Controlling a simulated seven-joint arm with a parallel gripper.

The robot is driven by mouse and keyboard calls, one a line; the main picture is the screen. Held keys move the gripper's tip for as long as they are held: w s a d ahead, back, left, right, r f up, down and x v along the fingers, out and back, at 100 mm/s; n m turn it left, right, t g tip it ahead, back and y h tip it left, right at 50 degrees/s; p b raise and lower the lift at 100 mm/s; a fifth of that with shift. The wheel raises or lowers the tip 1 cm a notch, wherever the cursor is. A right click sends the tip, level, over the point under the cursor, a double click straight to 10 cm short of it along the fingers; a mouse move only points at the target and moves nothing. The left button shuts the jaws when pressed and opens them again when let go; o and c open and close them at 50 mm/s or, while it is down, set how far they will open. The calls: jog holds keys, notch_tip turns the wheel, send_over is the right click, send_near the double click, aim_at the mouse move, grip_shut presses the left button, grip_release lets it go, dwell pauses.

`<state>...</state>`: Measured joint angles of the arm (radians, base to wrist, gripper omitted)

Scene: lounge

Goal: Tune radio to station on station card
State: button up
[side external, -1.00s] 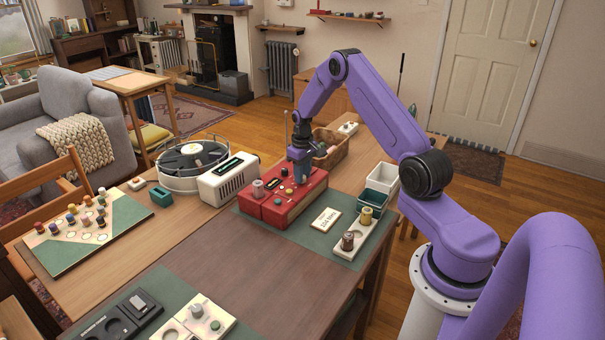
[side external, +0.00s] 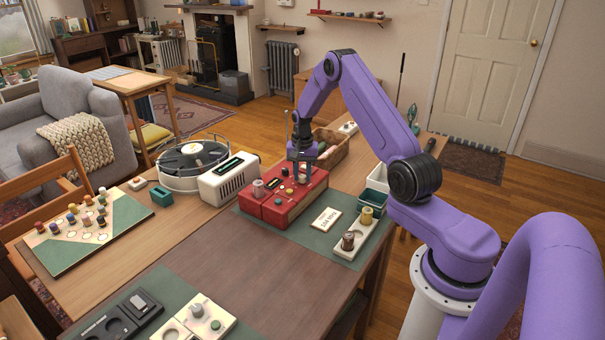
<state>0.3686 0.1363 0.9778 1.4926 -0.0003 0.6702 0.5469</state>
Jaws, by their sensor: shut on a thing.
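The red radio (side external: 282,207) stands on a dark green mat on the wooden table. A pale knob (side external: 258,187) sits at its left end, with small buttons on its top. My gripper (side external: 302,175) points down over the radio's far right part, at the top face. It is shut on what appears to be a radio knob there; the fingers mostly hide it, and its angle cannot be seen. The white station card (side external: 326,220) lies flat on the mat in front of the radio. Its print is too small to read surely.
A white tray (side external: 345,251) with two spools stands right of the card. A white-and-green box (side external: 376,184) and a wicker basket (side external: 331,155) lie behind. A cream device (side external: 228,180) stands close left of the radio. The table's front middle is clear.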

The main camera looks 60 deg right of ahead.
aim_at(302, 177)
jog(key=m, duration=0.4)
jog(key=shift+m, duration=1.9)
jog(key=shift+a, duration=0.1)
jog(key=o, duration=1.1)
jog(key=shift+c, duration=0.2)
notch_tip(302, 177, up, 17)
jog(key=shift+r, duration=0.2)
